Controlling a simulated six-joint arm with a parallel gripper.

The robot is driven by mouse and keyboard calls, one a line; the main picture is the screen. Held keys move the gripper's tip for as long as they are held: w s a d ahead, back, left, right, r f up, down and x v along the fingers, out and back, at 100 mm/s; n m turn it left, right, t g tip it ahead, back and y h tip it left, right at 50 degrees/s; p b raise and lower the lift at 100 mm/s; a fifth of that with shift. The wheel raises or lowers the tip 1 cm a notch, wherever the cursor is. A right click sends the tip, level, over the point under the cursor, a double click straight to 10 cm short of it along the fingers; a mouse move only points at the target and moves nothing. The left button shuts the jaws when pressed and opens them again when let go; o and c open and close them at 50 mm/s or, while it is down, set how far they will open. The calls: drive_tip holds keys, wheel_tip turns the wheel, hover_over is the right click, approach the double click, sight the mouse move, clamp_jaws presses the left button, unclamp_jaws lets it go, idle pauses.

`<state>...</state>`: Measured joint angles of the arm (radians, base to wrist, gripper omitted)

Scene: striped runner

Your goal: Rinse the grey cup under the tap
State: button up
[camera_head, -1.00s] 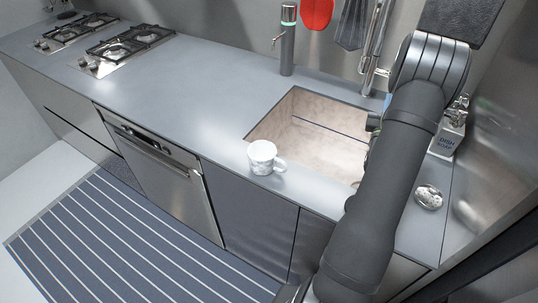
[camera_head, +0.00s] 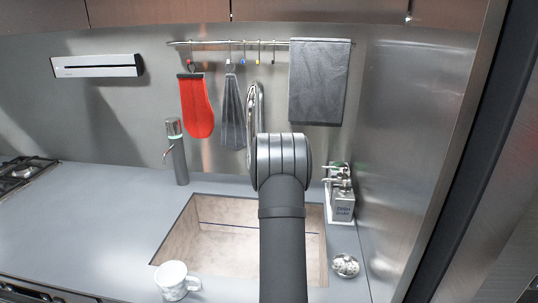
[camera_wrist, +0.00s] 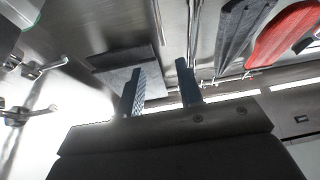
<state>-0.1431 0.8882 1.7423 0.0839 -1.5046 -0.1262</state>
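The cup (camera_head: 174,281), pale grey-white and marbled with a handle on its right, stands upright on the counter by the sink's front left corner. The tap (camera_head: 254,105), a tall chrome spout, rises behind the sink (camera_head: 215,240); my arm hides its lower part. In the head view my gripper is hidden behind my arm, which reaches over the sink's right side. In the wrist view my gripper (camera_wrist: 159,66) has its two fingers apart with nothing held between them. The cup is not visible in the wrist view.
A soap dispenser (camera_head: 342,204) and a small dish (camera_head: 345,265) stand right of the sink. A slim dispenser (camera_head: 178,155) stands behind left. A red mitt (camera_head: 196,105) and grey towel (camera_head: 320,80) hang from the rail. The counter (camera_head: 100,220) at left is clear.

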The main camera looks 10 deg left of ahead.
drive_tip(key=w+r+m+h, duration=0.1)
drive_tip(key=w+r+h, duration=0.1)
drive_tip(key=w, duration=0.3)
drive_tip(key=w+r+m+h, duration=0.2)
drive_tip(key=w+r, duration=0.1)
drive_tip(key=w, duration=0.3)
drive_tip(key=w+r+m+g+h, duration=0.1)
drive_tip(key=w+r, duration=0.1)
drive_tip(key=w, duration=0.3)
drive_tip(key=shift+w+a+r+m+h, duration=0.2)
drive_tip(key=shift+a+r+m+h, duration=0.1)
drive_tip(key=shift+r+h, duration=0.1)
clamp_jaws()
